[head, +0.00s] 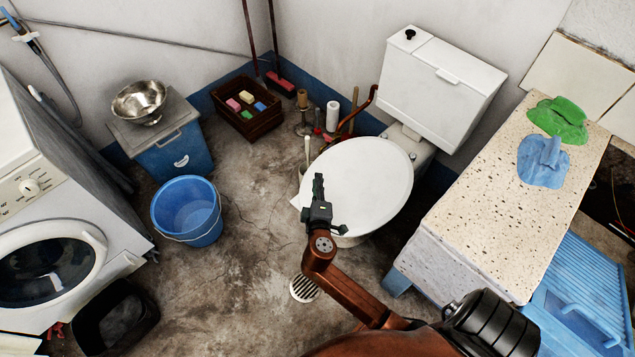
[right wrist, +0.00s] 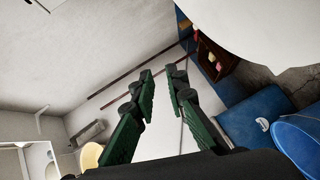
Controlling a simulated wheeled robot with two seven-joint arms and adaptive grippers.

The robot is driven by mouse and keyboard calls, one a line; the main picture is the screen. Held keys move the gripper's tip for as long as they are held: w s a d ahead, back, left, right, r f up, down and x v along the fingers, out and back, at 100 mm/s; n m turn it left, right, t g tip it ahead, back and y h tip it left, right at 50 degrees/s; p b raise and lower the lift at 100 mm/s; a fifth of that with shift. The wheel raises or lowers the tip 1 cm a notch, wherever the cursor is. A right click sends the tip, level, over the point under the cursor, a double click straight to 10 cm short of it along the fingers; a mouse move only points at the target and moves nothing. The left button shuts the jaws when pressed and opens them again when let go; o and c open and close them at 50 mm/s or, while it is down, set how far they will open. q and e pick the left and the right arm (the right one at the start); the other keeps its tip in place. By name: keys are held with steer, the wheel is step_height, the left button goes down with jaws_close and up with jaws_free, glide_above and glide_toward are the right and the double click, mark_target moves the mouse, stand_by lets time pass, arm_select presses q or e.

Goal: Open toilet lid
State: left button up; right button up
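The toilet lid (head: 362,178) is a white oval, lying closed on the bowl in front of the white cistern (head: 440,85). My right gripper (head: 319,190) appears over the left front part of the lid, seen from above; I cannot tell whether it touches it. In the right wrist view my right gripper (right wrist: 160,76) shows two dark green fingers spread apart with nothing between them. The white lid edge (right wrist: 262,30) fills the upper right there, beside the fingers, not between them. My left gripper is not in view.
A speckled counter (head: 500,210) with green (head: 560,118) and blue cloths (head: 542,162) stands right of the toilet. A toilet brush, bottles and rolls crowd behind its left side. A blue bucket (head: 187,210) stands left. The floor between is clear around a drain (head: 304,289).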

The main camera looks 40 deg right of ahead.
jaws_close()
stand_by(0.4)
steer(key=o, duration=0.5)
jaws_free()
steer(key=v, duration=1.2)
steer(key=shift+c, duration=0.5)
